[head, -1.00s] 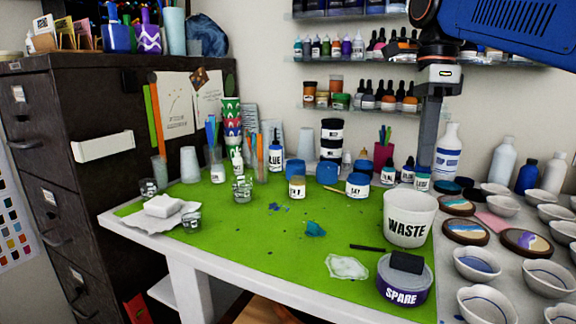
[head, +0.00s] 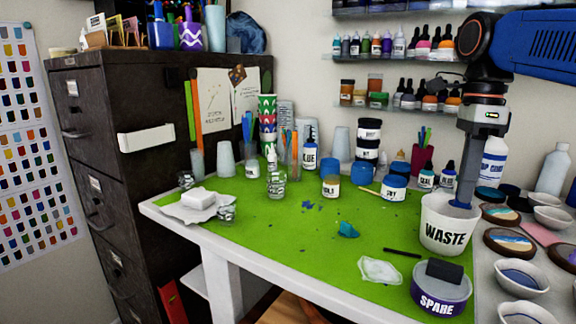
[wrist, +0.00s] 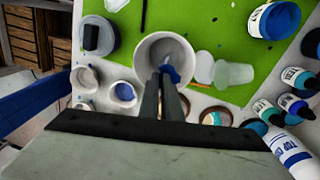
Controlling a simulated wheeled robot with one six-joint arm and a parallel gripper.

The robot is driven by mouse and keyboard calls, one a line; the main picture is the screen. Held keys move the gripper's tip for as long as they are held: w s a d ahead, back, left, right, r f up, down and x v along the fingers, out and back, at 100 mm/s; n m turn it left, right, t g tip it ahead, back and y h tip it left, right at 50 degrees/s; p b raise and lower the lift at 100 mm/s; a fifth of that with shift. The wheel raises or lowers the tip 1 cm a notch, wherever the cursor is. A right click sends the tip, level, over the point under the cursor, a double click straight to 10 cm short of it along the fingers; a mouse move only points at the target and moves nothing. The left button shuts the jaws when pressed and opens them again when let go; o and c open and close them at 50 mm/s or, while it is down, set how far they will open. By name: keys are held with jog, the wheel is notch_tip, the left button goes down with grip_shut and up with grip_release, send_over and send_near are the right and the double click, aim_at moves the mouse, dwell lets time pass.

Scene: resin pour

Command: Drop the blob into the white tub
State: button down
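The white tub (head: 446,235), lettered WASTE, stands upright at the right edge of the green mat; in the wrist view its rim (wrist: 143,60) and grey inside show below the fingers. My gripper (head: 463,200) points down at the tub's mouth. Its fingers look close together around a dark blue blob (wrist: 171,74), which also shows at the fingertips in the head view (head: 460,204). The blob appears at or just above rim level; whether it touches the tub cannot be told. A separate teal lump (head: 348,230) lies on the mat.
A purple SPARE tub (head: 440,300) with a dark block (head: 445,271) on top stands in front of the white tub. Small bowls (head: 520,278) and painted discs (head: 505,243) crowd the right. Bottles and jars (head: 393,187) stand behind. The mat's middle (head: 290,235) is mostly clear.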

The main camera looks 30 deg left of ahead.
jog(key=c, duration=1.9)
grip_release()
notch_tip(320, 180, up, 8)
jog(key=shift+w+f, duration=0.25)
jog(key=shift+w, duration=0.1)
